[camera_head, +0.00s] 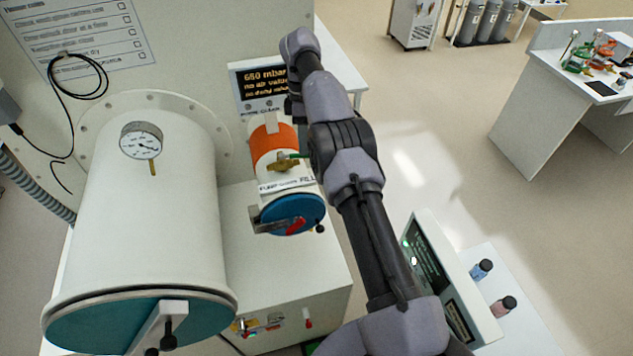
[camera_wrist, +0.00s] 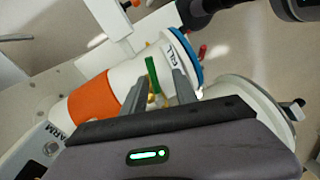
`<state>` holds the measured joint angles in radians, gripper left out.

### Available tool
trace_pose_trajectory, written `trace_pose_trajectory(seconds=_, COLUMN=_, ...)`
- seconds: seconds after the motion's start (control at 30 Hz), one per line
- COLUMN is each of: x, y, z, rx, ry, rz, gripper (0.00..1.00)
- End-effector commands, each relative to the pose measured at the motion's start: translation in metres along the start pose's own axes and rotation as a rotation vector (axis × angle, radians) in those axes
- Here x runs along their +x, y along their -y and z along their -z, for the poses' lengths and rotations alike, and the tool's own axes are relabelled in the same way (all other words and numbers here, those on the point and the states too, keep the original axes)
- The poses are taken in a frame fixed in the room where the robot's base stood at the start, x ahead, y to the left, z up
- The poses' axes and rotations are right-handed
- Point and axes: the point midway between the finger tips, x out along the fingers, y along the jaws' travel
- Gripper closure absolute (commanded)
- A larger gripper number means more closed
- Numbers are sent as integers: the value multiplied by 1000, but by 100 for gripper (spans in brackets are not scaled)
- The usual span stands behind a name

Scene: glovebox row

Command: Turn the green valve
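The green valve handle (camera_head: 298,156) is a small lever on a brass valve body (camera_head: 283,163), on top of the small white cylinder with an orange band (camera_head: 272,142). In the wrist view the green handle (camera_wrist: 152,76) stands between the two fingers of my gripper (camera_wrist: 161,77), nearer the left finger. The fingers are apart with a gap around the handle, and I cannot tell whether either one touches it. The brass body is partly hidden by the fingers in the wrist view. In the head view my arm passes close beside the handle, and the fingertips cannot be made out.
A blue round door (camera_head: 292,214) with a red handle closes the small cylinder. A large white cylinder (camera_head: 150,215) with a gauge (camera_head: 141,141) stands to the left. A dark display panel (camera_head: 264,85) is behind the valve. A screen console (camera_head: 445,275) stands at the lower right.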

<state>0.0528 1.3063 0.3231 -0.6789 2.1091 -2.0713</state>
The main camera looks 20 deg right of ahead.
Motion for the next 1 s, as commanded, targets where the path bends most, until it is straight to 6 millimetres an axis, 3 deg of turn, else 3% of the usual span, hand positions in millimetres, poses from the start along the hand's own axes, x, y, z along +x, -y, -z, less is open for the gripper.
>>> trace_pose_trajectory(seconds=0.03, x=12, y=-1, z=0, rx=0, ry=0, rz=-2, gripper=65)
trace_pose_trajectory(seconds=0.4, x=14, y=21, z=-6, rx=1, ry=-2, rz=-3, gripper=65)
trace_pose_trajectory(seconds=1.0, x=16, y=138, z=-34, rx=1, ry=-1, rz=-3, gripper=65)
